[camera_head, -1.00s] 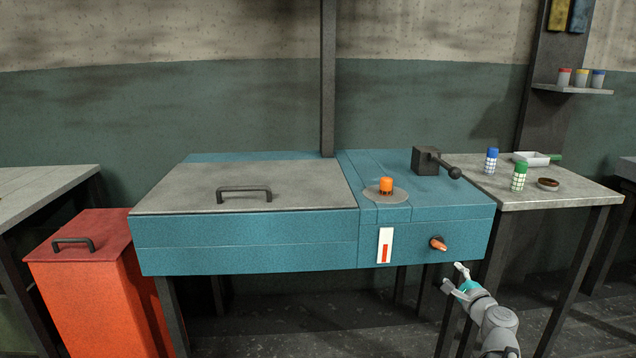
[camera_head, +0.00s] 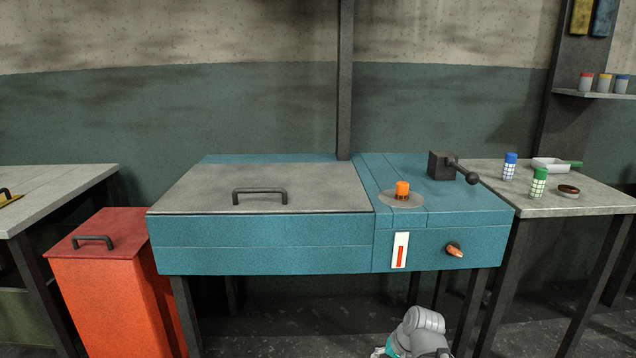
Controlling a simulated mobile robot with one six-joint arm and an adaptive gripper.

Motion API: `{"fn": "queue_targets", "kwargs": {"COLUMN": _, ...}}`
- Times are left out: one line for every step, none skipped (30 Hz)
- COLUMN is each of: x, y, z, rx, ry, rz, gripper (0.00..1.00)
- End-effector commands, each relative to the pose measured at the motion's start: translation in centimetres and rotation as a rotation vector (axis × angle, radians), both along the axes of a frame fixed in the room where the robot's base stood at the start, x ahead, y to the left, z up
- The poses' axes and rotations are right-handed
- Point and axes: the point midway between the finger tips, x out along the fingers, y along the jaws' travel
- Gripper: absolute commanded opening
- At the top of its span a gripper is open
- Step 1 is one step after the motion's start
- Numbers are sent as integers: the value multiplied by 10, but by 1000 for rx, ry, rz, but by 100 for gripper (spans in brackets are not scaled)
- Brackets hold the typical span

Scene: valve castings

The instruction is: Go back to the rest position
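My gripper (camera_head: 380,352) shows only in part at the bottom edge of the head view, below the front of the blue machine (camera_head: 300,243). Its teal part and a bit of grey finger are in sight; the fingertips are cut off, so its opening cannot be told. My grey arm bends down beside it. The gripper is apart from the machine and its orange front knob (camera_head: 454,250), which sits tilted.
The machine has a grey lid (camera_head: 220,187), lying shut, an orange button (camera_head: 402,188) and a black lever (camera_head: 458,170). A red bin (camera_head: 100,290) stands left. A right table (camera_head: 490,185) bears shakers, a tray and a small bowl. Dark floor is free under the machine.

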Motion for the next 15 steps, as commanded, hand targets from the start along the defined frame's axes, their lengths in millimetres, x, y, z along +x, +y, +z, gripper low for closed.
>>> {"fn": "queue_targets", "kwargs": {"x": -7, "y": 3, "z": -4, "rx": -45, "ry": 28, "rz": 41, "gripper": 60}}
{"fn": "queue_targets", "kwargs": {"x": -11, "y": 3, "z": -6, "rx": -72, "ry": 44, "rz": 63, "gripper": 60}}
{"fn": "queue_targets", "kwargs": {"x": -15, "y": 4, "z": -8, "rx": -104, "ry": 63, "rz": 90, "gripper": 60}}
{"fn": "queue_targets", "kwargs": {"x": -18, "y": 3, "z": -9, "rx": -126, "ry": 77, "rz": 107, "gripper": 60}}
{"fn": "queue_targets", "kwargs": {"x": -21, "y": 3, "z": -10, "rx": -148, "ry": 91, "rz": 123, "gripper": 60}}
{"fn": "queue_targets", "kwargs": {"x": -25, "y": 3, "z": -12, "rx": -173, "ry": 107, "rz": 143, "gripper": 60}}
{"fn": "queue_targets", "kwargs": {"x": -27, "y": 3, "z": -12, "rx": -192, "ry": 119, "rz": 158, "gripper": 60}}
{"fn": "queue_targets", "kwargs": {"x": -30, "y": 3, "z": -13, "rx": -211, "ry": 130, "rz": 172, "gripper": 60}}
{"fn": "queue_targets", "kwargs": {"x": -33, "y": 2, "z": -14, "rx": -233, "ry": 146, "rz": 188, "gripper": 60}}
{"fn": "queue_targets", "kwargs": {"x": -35, "y": 2, "z": -14, "rx": -249, "ry": 156, "rz": 200, "gripper": 60}}
{"fn": "queue_targets", "kwargs": {"x": -38, "y": 2, "z": -15, "rx": -266, "ry": 167, "rz": 212, "gripper": 60}}
{"fn": "queue_targets", "kwargs": {"x": -40, "y": 2, "z": -15, "rx": -287, "ry": 180, "rz": 228, "gripper": 60}}
{"fn": "queue_targets", "kwargs": {"x": -42, "y": 1, "z": -15, "rx": -303, "ry": 190, "rz": 240, "gripper": 60}}
{"fn": "queue_targets", "kwargs": {"x": -45, "y": 0, "z": -16, "rx": -318, "ry": 201, "rz": 250, "gripper": 60}}
{"fn": "queue_targets", "kwargs": {"x": -47, "y": -1, "z": -16, "rx": -338, "ry": 214, "rz": 263, "gripper": 60}}
